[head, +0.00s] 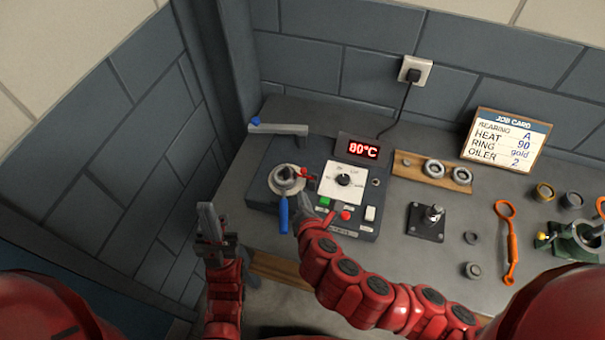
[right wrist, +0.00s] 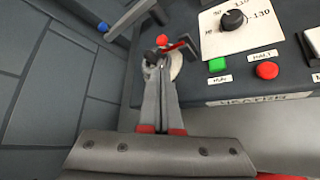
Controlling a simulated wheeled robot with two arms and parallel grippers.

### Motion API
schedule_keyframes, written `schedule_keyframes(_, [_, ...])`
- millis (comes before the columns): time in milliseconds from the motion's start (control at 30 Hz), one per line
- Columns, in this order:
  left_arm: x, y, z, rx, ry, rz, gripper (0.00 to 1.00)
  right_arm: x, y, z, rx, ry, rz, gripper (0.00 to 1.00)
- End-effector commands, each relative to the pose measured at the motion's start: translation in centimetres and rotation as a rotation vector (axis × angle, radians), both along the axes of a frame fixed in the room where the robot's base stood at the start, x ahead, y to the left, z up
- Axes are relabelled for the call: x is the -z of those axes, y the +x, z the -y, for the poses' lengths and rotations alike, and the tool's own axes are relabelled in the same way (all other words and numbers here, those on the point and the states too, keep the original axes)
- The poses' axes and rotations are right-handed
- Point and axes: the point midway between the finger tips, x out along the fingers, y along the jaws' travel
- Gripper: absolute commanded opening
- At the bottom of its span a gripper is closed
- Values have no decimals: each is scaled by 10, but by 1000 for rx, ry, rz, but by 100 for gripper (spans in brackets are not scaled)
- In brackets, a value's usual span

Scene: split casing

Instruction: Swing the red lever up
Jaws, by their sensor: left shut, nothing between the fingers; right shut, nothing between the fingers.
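The red lever (head: 305,174) is a short red bar with a red knob at the round grey hub (head: 286,181) on the left of the heater box. In the right wrist view the red lever (right wrist: 177,47) shows just beyond my fingertips; I cannot tell whether they touch it. My right gripper (head: 303,193) is shut and empty, just below the lever and beside the hub. It also fills the middle of the right wrist view (right wrist: 160,68). My left gripper (head: 206,208) is shut and empty, pointing up, left of the bench front.
A blue handle (head: 283,214) hangs below the hub. The box carries a dial (head: 343,180), green button (head: 324,202) and red button (head: 346,215). A display (head: 362,149) reads 80°C.

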Motion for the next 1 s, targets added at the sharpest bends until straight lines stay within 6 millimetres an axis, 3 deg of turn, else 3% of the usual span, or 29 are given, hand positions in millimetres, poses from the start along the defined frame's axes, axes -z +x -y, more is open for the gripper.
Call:
schedule_keyframes(267, [3,0,0,0,0,0,0,3,3,0,0,3,1,0])
schedule_keyframes(467, [22,0,0,0,0,0,0,17,25,-5,0,8,4,0])
schedule_keyframes(533, [9,0,0,0,0,0,0,15,32,-5,1,6,-2,0])
schedule_keyframes(1000, [-11,0,0,0,0,0,0,42,81,-13,1,6,0,0])
